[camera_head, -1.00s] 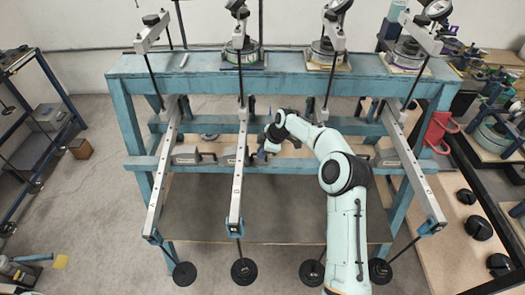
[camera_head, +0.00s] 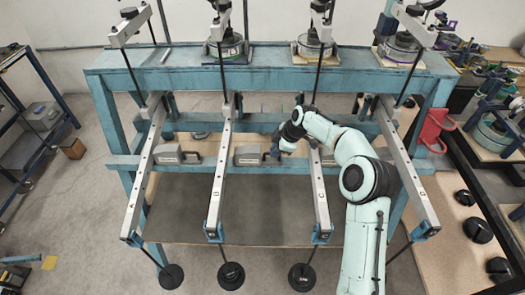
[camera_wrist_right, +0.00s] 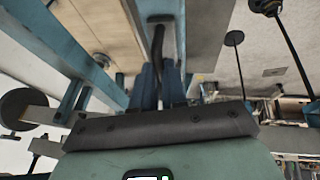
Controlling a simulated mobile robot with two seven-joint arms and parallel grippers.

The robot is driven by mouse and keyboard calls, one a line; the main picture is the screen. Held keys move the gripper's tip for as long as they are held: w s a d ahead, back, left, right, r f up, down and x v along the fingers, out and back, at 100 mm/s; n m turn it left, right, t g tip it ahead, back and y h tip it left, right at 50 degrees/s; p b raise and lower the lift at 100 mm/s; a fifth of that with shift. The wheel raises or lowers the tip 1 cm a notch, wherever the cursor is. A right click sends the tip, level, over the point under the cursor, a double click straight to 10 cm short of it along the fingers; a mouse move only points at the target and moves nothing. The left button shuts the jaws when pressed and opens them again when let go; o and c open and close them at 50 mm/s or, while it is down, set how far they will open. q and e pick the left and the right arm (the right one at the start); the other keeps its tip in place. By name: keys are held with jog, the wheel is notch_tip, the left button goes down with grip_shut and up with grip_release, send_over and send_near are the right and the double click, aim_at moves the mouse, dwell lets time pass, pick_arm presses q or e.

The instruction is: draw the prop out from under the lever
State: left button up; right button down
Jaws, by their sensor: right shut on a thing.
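The prop is a grey block (camera_head: 247,154) with a dark handle on its right end. It shows just right of the second lever (camera_head: 219,180) from the left, a long grey bar sloping toward me. Whether its left end still reaches under the bar I cannot tell. My right gripper (camera_head: 276,152) is shut on the prop's handle. In the right wrist view the dark handle (camera_wrist_right: 157,48) runs between the blue fingers of the gripper (camera_wrist_right: 160,88), with part of the block (camera_wrist_right: 152,8) beyond it. My left gripper is out of view.
The blue frame (camera_head: 270,77) carries the levers, with dark round weights (camera_head: 231,275) hanging from their near ends. Another grey prop (camera_head: 166,154) is at the leftmost lever. The third lever (camera_head: 318,195) stands close right of my gripper. A workbench (camera_head: 455,235) is at the right.

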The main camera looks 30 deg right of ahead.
jog(key=shift+s+d, duration=0.1)
jog(key=shift+d, duration=0.2)
jog(key=c, duration=1.2)
grip_release()
jog(key=shift+o, duration=0.2)
jog(key=shift+s, duration=0.1)
jog(key=shift+r, duration=0.1)
jog(key=shift+r, duration=0.3)
jog(key=v, duration=1.2)
jog(key=shift+s+d+r, duration=0.2)
jog(key=shift+d+r, duration=0.05)
